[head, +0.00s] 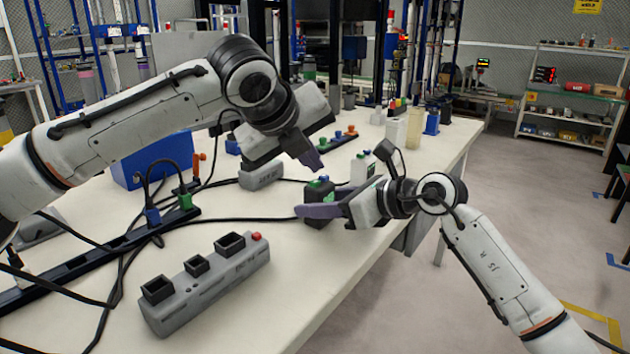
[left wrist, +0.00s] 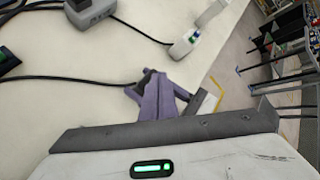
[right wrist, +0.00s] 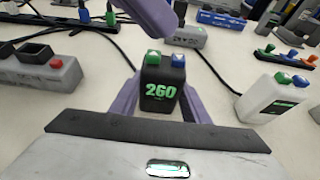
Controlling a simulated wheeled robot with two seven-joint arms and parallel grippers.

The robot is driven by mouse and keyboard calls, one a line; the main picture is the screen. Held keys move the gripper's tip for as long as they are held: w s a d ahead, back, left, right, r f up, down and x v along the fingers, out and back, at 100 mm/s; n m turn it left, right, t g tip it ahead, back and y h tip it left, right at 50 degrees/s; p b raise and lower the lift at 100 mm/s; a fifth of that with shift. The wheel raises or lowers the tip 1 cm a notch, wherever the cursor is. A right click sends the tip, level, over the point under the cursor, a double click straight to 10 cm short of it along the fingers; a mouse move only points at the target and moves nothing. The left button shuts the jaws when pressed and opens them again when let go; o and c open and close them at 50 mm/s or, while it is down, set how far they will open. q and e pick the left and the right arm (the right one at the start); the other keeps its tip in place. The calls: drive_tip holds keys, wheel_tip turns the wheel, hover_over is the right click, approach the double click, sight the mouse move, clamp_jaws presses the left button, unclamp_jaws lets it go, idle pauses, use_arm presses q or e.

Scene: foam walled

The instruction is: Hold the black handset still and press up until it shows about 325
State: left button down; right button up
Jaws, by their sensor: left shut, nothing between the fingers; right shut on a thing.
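The black handset (right wrist: 162,92) has a green and a blue button on top, and its green display reads 260 in the right wrist view. In the head view the handset (head: 318,192) is upright and partly hidden by the right fingers. My right gripper (head: 308,208) is shut on the handset, with one purple finger on each side of it. My left gripper (head: 317,166) is shut and empty. Its tips are just above the handset's buttons, apart from them in the right wrist view (right wrist: 158,22). In the left wrist view the left fingers (left wrist: 150,92) mostly hide the handset.
A white handset (right wrist: 274,98) with a green and a blue button stands close to the black one. A grey socket block (head: 205,285) with a red button lies at the front. Black cables and a power strip (head: 90,262) cross the table's left side.

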use_arm(q)
drive_tip(key=shift+f, duration=0.15)
drive_tip(key=shift+f, duration=0.25)
drive_tip(key=shift+f, duration=0.75)
use_arm(e)
drive_tip(key=shift+r, duration=0.1)
idle(1.1)
use_arm(q)
drive_tip(key=shift+r, duration=1.05)
drive_tip(key=shift+r, duration=0.15)
wheel_tip(320, 180, up, 5)
drive_tip(key=shift+f, duration=0.1)
idle(0.4)
